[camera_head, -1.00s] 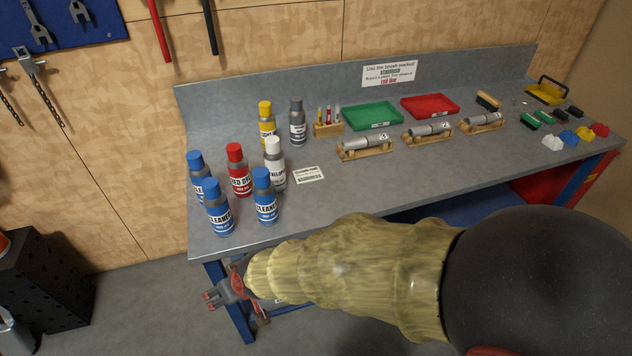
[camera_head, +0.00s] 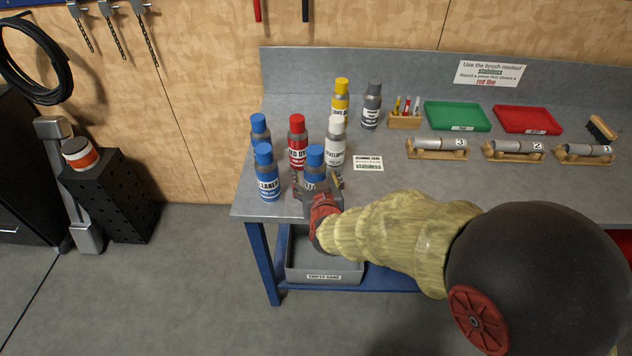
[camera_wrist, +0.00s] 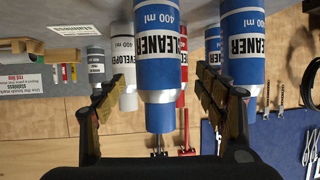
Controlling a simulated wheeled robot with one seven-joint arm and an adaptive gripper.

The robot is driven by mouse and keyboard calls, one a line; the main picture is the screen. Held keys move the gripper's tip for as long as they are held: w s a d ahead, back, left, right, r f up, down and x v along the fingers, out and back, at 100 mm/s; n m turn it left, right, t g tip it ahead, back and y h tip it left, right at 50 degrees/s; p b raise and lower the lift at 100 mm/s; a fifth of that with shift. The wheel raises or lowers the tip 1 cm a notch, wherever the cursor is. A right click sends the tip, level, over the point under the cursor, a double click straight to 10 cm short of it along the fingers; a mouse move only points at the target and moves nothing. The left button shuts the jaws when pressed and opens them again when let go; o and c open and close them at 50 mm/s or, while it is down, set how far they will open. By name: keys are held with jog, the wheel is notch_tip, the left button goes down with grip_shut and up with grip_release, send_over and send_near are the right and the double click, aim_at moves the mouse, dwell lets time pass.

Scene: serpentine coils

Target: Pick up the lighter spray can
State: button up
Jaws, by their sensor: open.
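Several spray cans stand upright at the left end of the grey workbench. Three have blue caps: the front-right cleaner can (camera_head: 314,158), the front-left cleaner can (camera_head: 267,180) and the back-left blue-capped can (camera_head: 260,125). Their weights cannot be told by sight. My gripper (camera_head: 319,182) is open at the front-right cleaner can and hides its lower part. In the wrist view, which is upside down, that can (camera_wrist: 158,60) stands between my two spread fingers. Contact cannot be made out. Another cleaner can (camera_wrist: 243,45) is just outside the right-hand finger in that view.
Close behind stand a red can (camera_head: 298,145), a white developer can (camera_head: 335,145), a yellow can (camera_head: 341,95) and a grey can (camera_head: 371,105). A small card (camera_head: 368,163) lies to the right. Green (camera_head: 458,116) and red (camera_head: 528,119) trays and cylinders on stands are farther right.

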jog(key=b+x, duration=0.1)
jog(key=x, duration=0.3)
jog(key=shift+s+d+f, duration=0.1)
jog(key=shift+s+f, duration=0.05)
jog(key=shift+f, duration=0.05)
jog(key=shift+w, duration=0.35)
jog(key=shift+c, duration=0.6)
jog(key=c, duration=1.1)
jog(key=shift+c, duration=0.7)
